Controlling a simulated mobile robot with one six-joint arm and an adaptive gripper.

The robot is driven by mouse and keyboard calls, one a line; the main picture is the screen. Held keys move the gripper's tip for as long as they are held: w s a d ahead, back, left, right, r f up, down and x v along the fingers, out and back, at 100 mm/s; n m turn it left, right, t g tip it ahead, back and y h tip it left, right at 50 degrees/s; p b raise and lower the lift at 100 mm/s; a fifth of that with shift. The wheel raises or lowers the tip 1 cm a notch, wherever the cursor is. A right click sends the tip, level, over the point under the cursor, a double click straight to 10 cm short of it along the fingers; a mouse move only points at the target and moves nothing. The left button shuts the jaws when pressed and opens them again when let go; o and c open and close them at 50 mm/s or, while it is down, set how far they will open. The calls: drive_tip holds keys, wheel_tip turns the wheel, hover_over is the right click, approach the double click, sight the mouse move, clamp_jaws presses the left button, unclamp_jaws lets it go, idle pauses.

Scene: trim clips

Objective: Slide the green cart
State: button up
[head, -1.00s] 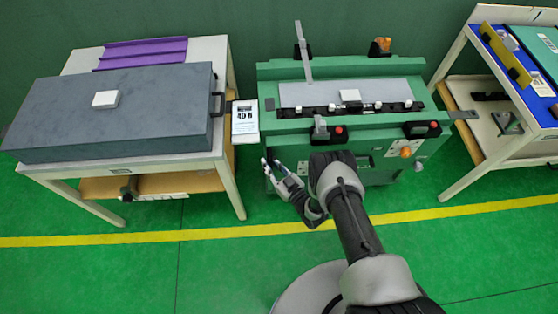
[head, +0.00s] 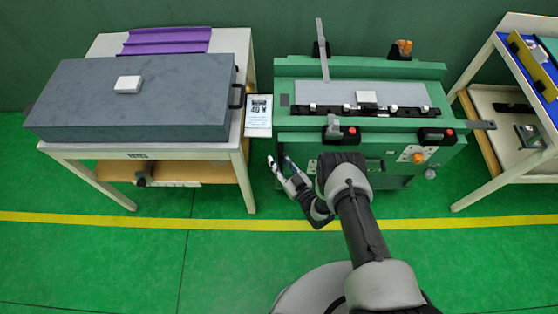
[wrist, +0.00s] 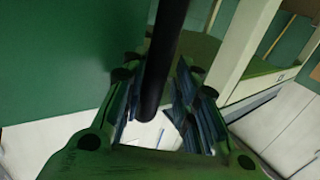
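The green cart (head: 300,70) stands in the middle of the head view, a green bench-like unit with a grey plate on top. My gripper (head: 280,160) is low at its front left corner, fingers pointing away from me and apart. In the wrist view, a dark upright bar (wrist: 167,50) runs between the two fingers of my gripper (wrist: 157,95), closer to the left one. A gap shows on the right of the bar. A green surface (wrist: 70,50) fills the left side there. Whether the bar belongs to the cart cannot be told.
A white table (head: 245,170) with a grey case (head: 140,105) and purple strips (head: 165,40) stands close on the left. Another table (head: 480,85) stands right. Green floor with a yellow line (head: 130,221) is clear in front.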

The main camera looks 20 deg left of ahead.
drive_tip(key=shift+w+r, duration=0.1)
drive_tip(key=shift+d, duration=0.15)
drive_tip(key=v, duration=1.1)
drive_tip(key=shift+s+d, duration=0.25)
drive_tip(key=shift+s, duration=0.1)
